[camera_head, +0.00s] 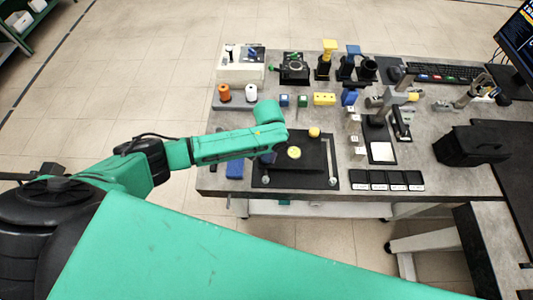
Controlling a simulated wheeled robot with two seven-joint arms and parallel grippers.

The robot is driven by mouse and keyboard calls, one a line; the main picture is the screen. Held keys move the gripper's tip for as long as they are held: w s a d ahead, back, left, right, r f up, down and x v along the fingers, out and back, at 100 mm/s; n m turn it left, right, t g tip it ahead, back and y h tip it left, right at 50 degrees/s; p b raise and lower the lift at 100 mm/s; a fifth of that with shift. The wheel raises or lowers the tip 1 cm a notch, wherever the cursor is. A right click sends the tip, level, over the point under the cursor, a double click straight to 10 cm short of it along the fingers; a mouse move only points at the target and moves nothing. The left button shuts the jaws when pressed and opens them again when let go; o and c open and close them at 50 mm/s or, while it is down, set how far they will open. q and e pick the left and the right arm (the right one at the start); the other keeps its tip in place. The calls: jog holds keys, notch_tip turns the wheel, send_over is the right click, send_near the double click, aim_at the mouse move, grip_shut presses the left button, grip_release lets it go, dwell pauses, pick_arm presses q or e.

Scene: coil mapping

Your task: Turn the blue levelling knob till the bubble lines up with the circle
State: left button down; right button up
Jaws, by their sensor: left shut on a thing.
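A black levelling plate (312,152) lies on a dark base near the front of the grey table. A round yellow-green bubble level (294,152) sits on it; the bubble and circle are too small to tell apart. A yellow knob (314,132) stands at the plate's back edge. My left gripper (268,158) points down at the plate's left edge, left of the bubble level. It is shut on what appears to be the blue levelling knob, mostly hidden by the gripper and wrist. My right gripper is not in view.
A blue block (235,170) lies just left of the plate. Orange (224,92) and white spools stand behind my left forearm. A stand with a white plate (382,152), black labelled tiles (387,180) and a black bin (470,146) are to the right.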

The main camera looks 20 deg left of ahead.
pick_arm(q)
jog(key=m, duration=0.4)
jog(key=shift+m, duration=0.3)
jog(key=m, duration=0.3)
jog(key=shift+m, duration=0.3)
jog(key=m, duration=0.4)
jog(key=shift+s+f+m, duration=0.1)
jog(key=shift+s+m, duration=0.05)
jog(key=shift+m, duration=1.55)
jog(key=shift+c, duration=1.9)
grip_release()
jog(key=shift+d, duration=0.1)
